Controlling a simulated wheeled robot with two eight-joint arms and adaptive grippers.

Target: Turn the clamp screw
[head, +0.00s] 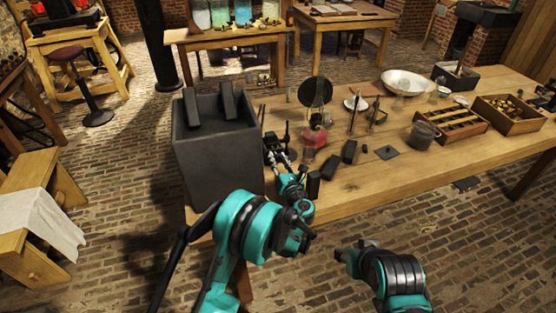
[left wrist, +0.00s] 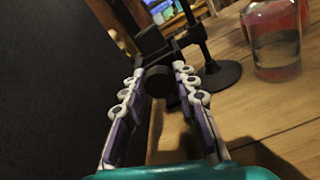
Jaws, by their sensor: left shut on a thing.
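A dark clamp on a stand (head: 272,142) stands on the table just right of the big dark grey jar. My left gripper (head: 281,158) reaches up to it. In the left wrist view, the round dark end of the clamp screw (left wrist: 158,81) sits between the two fingertips of my left gripper, and the fingers are shut on it. The clamp's dark block (left wrist: 150,42) and upright post (left wrist: 196,30) show behind. Part of the screw is hidden by the fingers. My right gripper (head: 347,256) is low in front of the table, away from everything; its fingers are hard to make out.
The large dark jar (head: 215,150) stands close on the left of my left gripper. A glass flask with red liquid (head: 313,136) stands close on the right. Dark blocks (head: 349,151), a grey mug (head: 423,134) and wooden trays (head: 450,125) lie further right.

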